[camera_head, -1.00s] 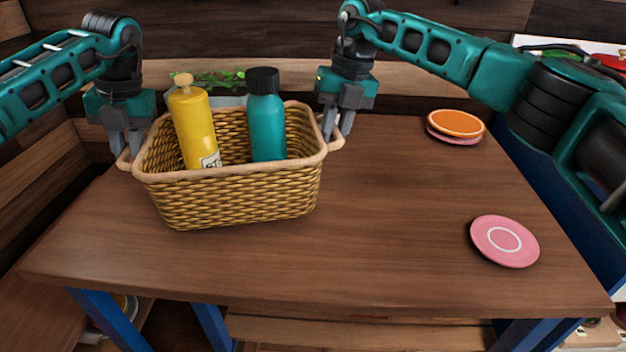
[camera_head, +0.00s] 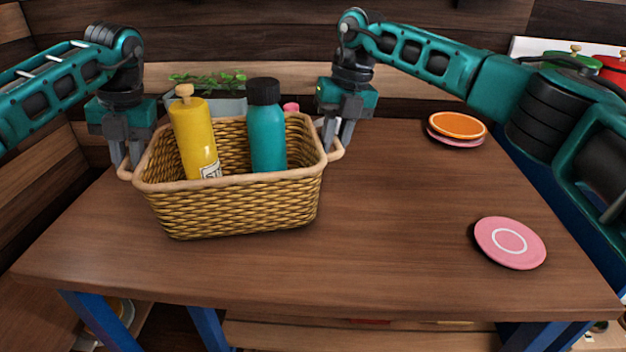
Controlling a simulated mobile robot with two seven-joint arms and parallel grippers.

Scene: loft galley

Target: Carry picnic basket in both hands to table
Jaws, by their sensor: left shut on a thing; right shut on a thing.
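The wicker picnic basket (camera_head: 240,207) is over the left part of the wooden table (camera_head: 400,240). I cannot tell whether its bottom touches the tabletop. A yellow bottle (camera_head: 195,138) leans slightly inside it, and a teal bottle with a black cap (camera_head: 267,135) stands beside it. My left gripper (camera_head: 127,163) is shut on the basket's left handle. My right gripper (camera_head: 337,143) is shut on the right handle (camera_head: 335,155). The fingertips are partly hidden at the handles.
A pink plate (camera_head: 510,243) lies at the table's right front. An orange plate (camera_head: 457,125) sits on a pink one at the back right. A planter with green leaves (camera_head: 208,80) stands behind the basket. The middle right of the tabletop is clear.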

